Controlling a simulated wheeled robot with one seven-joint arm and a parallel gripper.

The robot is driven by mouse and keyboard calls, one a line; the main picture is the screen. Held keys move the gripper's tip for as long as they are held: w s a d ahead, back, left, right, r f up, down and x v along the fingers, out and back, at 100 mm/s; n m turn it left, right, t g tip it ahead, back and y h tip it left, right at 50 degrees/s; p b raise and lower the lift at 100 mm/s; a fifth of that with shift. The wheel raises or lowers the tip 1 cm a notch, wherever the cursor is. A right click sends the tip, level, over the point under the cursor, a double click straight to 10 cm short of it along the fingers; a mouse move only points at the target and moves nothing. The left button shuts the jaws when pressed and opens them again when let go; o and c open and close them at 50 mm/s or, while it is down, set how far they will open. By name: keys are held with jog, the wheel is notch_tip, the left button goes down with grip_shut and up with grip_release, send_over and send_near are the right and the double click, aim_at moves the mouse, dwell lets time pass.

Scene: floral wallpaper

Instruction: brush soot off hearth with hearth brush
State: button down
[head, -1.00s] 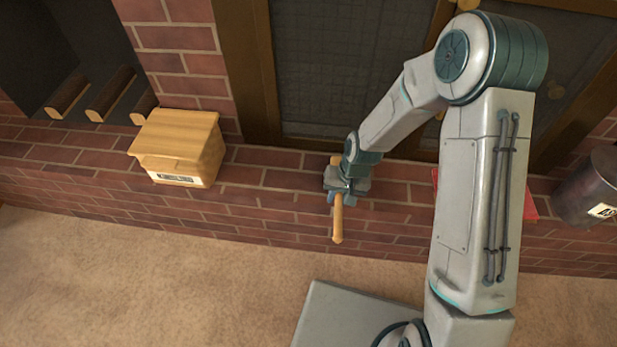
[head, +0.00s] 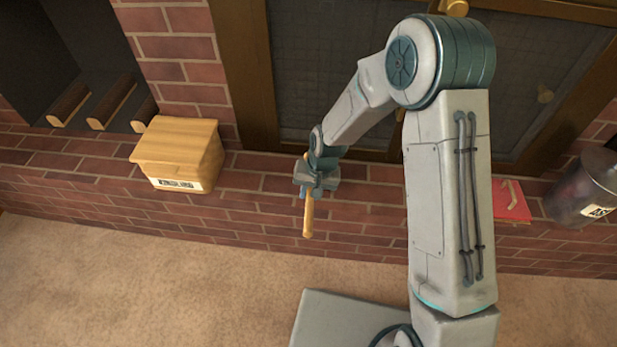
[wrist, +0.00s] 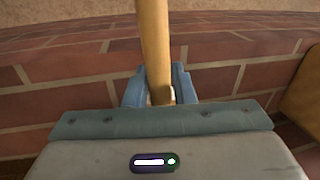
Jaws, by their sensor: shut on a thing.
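My gripper (head: 314,188) is shut on the wooden handle of the hearth brush (head: 308,219). The handle points down toward the front edge of the brick hearth (head: 255,181). In the wrist view the handle (wrist: 153,45) stands between the blue fingers of my gripper (wrist: 160,88), and brick shows behind it. The brush's bristles are hidden behind my gripper in both views. No soot can be made out on the bricks in view.
A wooden box (head: 178,150) with a label stands on the hearth at left. A red item (head: 512,203) and a dark metal bucket (head: 585,190) are at right. Logs (head: 110,100) lie in the recess at upper left. A dark screen (head: 325,75) stands behind the hearth.

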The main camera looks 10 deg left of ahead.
jog(key=shift+r+p, duration=1.75)
jog(key=shift+r, duration=0.9)
